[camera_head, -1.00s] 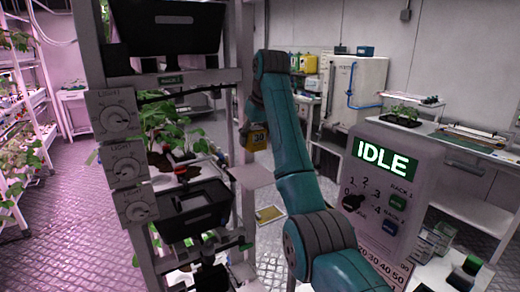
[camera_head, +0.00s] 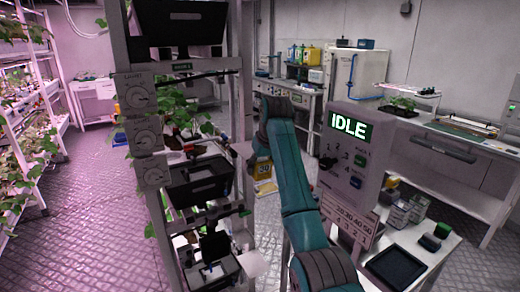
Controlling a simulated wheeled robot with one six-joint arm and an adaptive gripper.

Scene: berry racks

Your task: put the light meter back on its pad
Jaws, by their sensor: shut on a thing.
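The light meter (camera_head: 263,171) appears as a small yellow block with a dark face, low behind my bent arm and beside the rack post. My gripper (camera_head: 262,156) is mostly hidden by my own teal arm and is shut on the light meter. A flat yellow-edged piece (camera_head: 266,188) shows just below the meter; I cannot tell whether it is the pad. A dark square mat or tray (camera_head: 396,267) lies on the white side table at the lower right.
A rack (camera_head: 245,110) with dials, plants and black bins stands close on the left. A control box reading IDLE (camera_head: 350,150) stands right of my arm. The white side table (camera_head: 440,258) holds small boxes and a green-topped block. Open floor (camera_head: 90,240) lies left.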

